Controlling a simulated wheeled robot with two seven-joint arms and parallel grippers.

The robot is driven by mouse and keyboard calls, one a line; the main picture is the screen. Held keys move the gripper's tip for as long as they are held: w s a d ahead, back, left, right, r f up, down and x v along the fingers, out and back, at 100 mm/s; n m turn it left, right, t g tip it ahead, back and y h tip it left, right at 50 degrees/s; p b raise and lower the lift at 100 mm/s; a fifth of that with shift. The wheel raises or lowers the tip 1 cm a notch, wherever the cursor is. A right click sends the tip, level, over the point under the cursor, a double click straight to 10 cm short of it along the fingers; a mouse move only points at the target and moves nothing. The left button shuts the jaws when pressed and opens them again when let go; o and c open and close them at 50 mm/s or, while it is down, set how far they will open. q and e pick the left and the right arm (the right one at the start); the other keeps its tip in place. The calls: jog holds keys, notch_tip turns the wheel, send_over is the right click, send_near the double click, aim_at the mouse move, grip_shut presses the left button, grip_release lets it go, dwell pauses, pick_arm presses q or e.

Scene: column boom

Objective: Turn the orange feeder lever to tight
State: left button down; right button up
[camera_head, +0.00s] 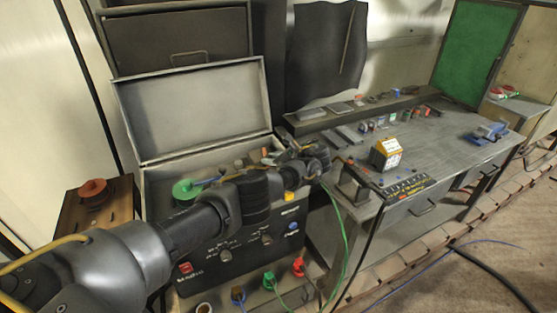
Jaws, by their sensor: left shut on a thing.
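The black wire feeder box (245,250) stands in front of me with its grey lid (195,110) raised. My left arm reaches across the front of the open box from the left. My left gripper (277,153) is over the right part of the box opening, turned back towards the inside. It is shut on what seems to be the small orange feeder lever, which is mostly hidden by the gripper. The lever's angle and any tight mark cannot be read. My right gripper is not in view.
A green spool (186,189) sits at the box's left. Red (298,265) and green (269,280) connectors with cables stick out in front. To the right is a grey workbench (440,150) with a yellow box (385,153) and a blue vise (490,132).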

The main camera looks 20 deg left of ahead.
pick_arm(q)
jog(key=shift+a, duration=0.1)
jog(key=c, duration=1.1)
grip_release()
jog(key=shift+f, duration=0.1)
jog(key=shift+c, duration=0.2)
jog(key=v, duration=1.1)
jog(key=shift+b, duration=0.3)
jog(key=shift+w+a, duration=0.1)
